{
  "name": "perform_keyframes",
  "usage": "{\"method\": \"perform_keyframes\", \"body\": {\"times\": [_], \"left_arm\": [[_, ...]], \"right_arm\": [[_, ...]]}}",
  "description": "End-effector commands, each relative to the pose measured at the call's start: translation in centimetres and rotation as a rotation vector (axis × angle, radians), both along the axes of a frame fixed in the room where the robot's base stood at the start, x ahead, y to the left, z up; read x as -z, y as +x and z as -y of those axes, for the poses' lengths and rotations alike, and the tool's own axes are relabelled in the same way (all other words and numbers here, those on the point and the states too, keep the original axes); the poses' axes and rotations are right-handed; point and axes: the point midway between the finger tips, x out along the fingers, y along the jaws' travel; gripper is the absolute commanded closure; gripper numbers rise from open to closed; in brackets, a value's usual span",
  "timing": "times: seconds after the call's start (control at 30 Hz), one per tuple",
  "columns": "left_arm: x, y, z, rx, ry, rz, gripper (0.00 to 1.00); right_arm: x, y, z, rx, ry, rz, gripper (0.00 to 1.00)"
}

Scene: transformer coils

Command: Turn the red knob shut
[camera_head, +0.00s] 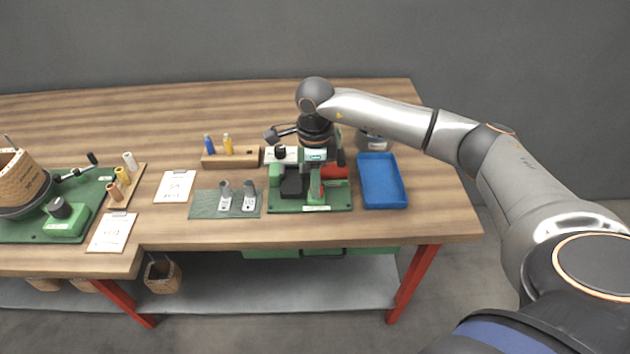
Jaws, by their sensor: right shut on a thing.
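A small green machine (340,196) stands on the table right of the middle. A red part (335,172), which looks like the red knob, shows on it at the right, partly covered by my gripper. My right gripper (322,165) points down over the machine from above. It is shut on the red knob, as far as I can see; its fingertips are small and partly hidden, so the exact hold and the knob's angle are unclear. My left gripper is not in view.
A blue tray (382,181) sits right of the machine. A wooden block (231,160) with blue and yellow items stands behind left. A dark green mat (205,205) with two grey metal parts lies left. A coil winder (70,222) stands far left. Bare wood lies behind.

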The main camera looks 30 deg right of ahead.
Motion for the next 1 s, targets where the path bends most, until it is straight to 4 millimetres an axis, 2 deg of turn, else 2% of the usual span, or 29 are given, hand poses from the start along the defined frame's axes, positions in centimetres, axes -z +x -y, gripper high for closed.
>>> {"method": "perform_keyframes", "body": {"times": [0.47,0.5,0.73,1.0], "left_arm": [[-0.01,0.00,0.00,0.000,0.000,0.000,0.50],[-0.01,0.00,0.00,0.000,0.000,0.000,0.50],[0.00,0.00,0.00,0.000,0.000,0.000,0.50],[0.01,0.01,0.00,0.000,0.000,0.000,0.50]], "right_arm": [[-0.11,0.06,0.09,0.017,-0.001,0.002,1.00],[-0.11,0.06,0.09,0.016,-0.001,0.002,0.61],[-0.06,0.04,0.06,0.014,-0.001,0.001,0.35],[-0.13,0.02,0.02,0.013,-0.001,0.001,0.34]]}}
